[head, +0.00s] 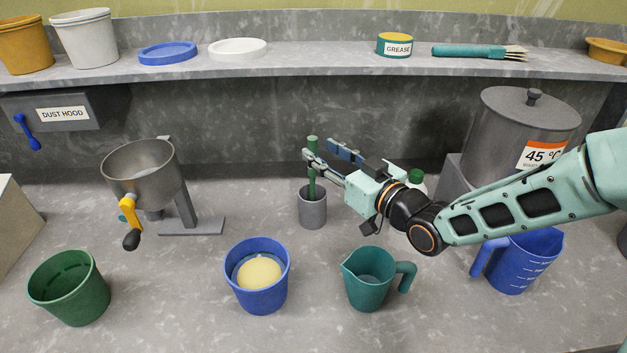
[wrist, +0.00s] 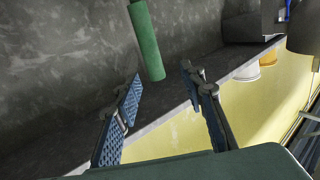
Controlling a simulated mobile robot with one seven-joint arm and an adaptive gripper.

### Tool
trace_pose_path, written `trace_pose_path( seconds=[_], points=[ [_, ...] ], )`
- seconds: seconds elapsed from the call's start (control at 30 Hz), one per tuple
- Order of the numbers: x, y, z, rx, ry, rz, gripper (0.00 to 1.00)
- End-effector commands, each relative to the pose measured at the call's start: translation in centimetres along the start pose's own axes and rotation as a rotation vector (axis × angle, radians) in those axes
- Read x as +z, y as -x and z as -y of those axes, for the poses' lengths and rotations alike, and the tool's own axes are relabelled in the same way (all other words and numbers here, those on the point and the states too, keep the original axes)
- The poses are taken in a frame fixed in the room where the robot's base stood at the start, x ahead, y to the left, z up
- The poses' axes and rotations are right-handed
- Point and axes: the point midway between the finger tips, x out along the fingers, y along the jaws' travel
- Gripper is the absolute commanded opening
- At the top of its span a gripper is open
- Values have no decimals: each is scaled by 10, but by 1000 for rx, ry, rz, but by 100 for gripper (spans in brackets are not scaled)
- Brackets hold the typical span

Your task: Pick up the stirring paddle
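The stirring paddle's green handle (head: 312,183) stands upright in a small grey holder (head: 313,212) at the middle of the counter. Its lower end is hidden inside the holder. My gripper (head: 320,149) is open, reaching in from the right at the height of the upper handle. One finger passes in front of the handle in the head view. In the wrist view the handle (wrist: 147,40) hangs from the top, its end showing in the gap between the open fingertips (wrist: 162,79). Neither finger visibly clamps it, and I cannot tell how deep it lies between them.
A blue pail (head: 240,298) with yellow contents, a teal jug (head: 367,293) and a blue jug (head: 530,262) stand near the front. A hopper with a crank (head: 142,170) is left of the holder. A grey lidded pot (head: 500,140) stands right, behind my arm. A shelf (head: 310,68) runs above.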

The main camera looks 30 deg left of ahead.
Motion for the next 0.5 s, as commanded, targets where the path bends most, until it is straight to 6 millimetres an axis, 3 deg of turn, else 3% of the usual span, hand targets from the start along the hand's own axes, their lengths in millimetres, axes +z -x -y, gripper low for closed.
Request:
trace_pose_path(
  seconds=[0.5],
  points=[
    [7, -52, -6, 1, 0, 0, 37]
  ],
)
